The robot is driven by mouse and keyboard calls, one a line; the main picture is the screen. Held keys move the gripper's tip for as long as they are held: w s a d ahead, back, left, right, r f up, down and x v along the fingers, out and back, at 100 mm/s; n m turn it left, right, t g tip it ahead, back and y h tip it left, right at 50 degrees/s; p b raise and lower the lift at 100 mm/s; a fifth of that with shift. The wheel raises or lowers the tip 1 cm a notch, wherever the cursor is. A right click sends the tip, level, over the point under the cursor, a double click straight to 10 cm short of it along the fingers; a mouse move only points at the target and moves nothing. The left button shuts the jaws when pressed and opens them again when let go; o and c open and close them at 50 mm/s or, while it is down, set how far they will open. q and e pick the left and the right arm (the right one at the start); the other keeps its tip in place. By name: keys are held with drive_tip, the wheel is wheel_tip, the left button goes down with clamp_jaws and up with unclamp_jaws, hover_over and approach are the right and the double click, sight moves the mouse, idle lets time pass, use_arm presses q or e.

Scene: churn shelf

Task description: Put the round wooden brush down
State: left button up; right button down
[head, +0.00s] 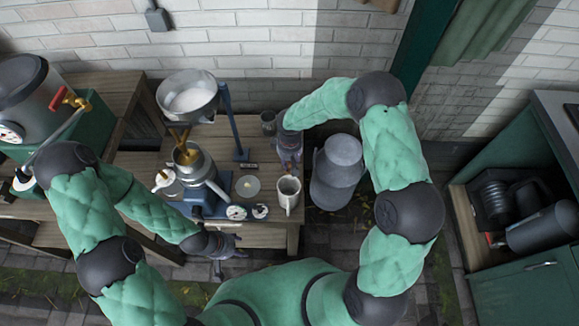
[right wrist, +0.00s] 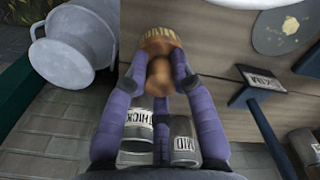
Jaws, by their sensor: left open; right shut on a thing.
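My right gripper (right wrist: 163,80) is shut on the round wooden brush (right wrist: 159,72), holding it by its brown handle with the pale bristles at the far end. Whether the brush touches the table is not clear. My left gripper (head: 222,252) is open, low in front of the table's front edge, with nothing seen in it.
A large grey can (head: 337,172) stands right of the table. Containers labelled THICK (right wrist: 138,128) and MID (right wrist: 184,140) are close to my right fingers.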

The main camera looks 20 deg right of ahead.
use_arm(q)
drive_tip(key=shift+f, duration=0.6)
use_arm(e)
drive_tip(key=shift+f, duration=1.05)
drive_tip(key=shift+f+b, duration=0.2)
drive_tip(key=shift+b, duration=0.2)
use_arm(q)
drive_tip(key=shift+f, duration=0.1)
use_arm(e)
drive_tip(key=c, duration=1)
unclamp_jaws()
drive_tip(key=shift+c, duration=0.2)
drive_tip(key=shift+r, duration=0.2)
drive_tip(key=shift+r+p, duration=0.3)
drive_tip(key=shift+p, duration=0.05)
use_arm(q)
wheel_tip(320, 180, up, 5)
drive_tip(key=p, duration=0.4)
drive_tip(key=shift+f, duration=0.15)
use_arm(e)
wheel_tip(320, 180, up, 11)
drive_tip(key=shift+r, duration=0.2)
drive_tip(key=shift+s, duration=0.1)
